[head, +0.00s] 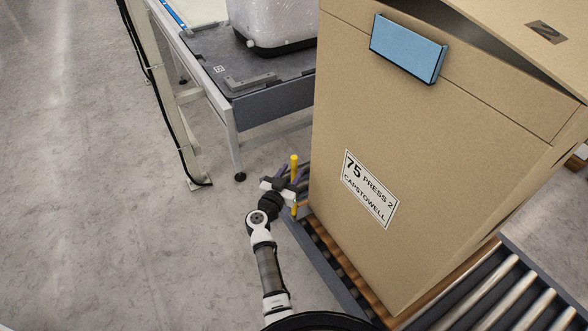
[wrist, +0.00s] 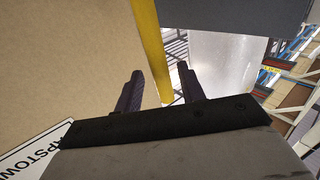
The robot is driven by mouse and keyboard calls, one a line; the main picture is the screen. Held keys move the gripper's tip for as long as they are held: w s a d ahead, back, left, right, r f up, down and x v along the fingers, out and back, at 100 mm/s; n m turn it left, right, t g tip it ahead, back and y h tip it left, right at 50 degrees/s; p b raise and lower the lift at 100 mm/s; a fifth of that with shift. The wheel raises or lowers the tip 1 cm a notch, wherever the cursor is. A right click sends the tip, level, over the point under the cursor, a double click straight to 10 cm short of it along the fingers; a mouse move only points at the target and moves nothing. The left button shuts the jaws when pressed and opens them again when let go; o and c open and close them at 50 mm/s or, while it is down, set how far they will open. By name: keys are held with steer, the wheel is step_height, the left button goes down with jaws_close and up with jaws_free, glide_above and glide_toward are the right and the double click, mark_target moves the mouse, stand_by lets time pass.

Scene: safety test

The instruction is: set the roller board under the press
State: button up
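A large cardboard box (head: 420,150) carries a label (head: 371,189) reading "75 PRESS 2 CAPSTOWELL". It stands on a wooden, slatted base (head: 348,262) beside metal rollers (head: 505,290). I cannot tell which part is the roller board. No press is clearly recognisable. A yellow upright bar (head: 294,163) stands by the box's left edge; it also shows in the wrist view (wrist: 149,45). My gripper (head: 291,187) is at this bar. In the wrist view, my gripper's fingers (wrist: 160,70) are apart, with the bar between them and gaps on both sides.
A grey-topped table (head: 225,75) holds a clear-wrapped item (head: 275,20) behind my gripper. A pale post (head: 165,95) with a black cable stands left of it. A blue holder (head: 408,48) is on the box. The floor (head: 80,180) at left is clear.

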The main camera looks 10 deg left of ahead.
steer(key=shift+w+d, duration=0.15)
steer(key=shift+w, duration=0.55)
steer(key=shift+w+d, duration=0.1)
steer(key=shift+w, duration=0.6)
steer(key=shift+c, duration=0.2)
jaws_close()
